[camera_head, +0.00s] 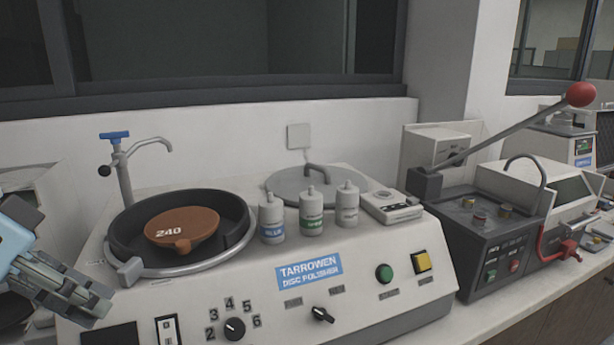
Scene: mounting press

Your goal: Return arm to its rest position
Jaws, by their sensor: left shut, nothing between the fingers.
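My left gripper (92,302) comes in at the left edge, its grey fingers pointing right and down. The fingers are shut with nothing between them. It is in front of the left end of the disc polisher (375,262), left of the black bowl (126,222). I cannot tell whether it touches the polisher housing. The mounting press (470,240) is a dark box at the right, far from the gripper. Its long lever (515,130) slants up to a red ball knob (579,94). My right gripper is not in view.
The bowl holds a brown disc (182,228) marked 240. A tap (124,165) stands behind it. Three bottles (311,212) and a grey lid (300,184) are on the polisher's top. A window and wall close off the back. The air above the polisher is clear.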

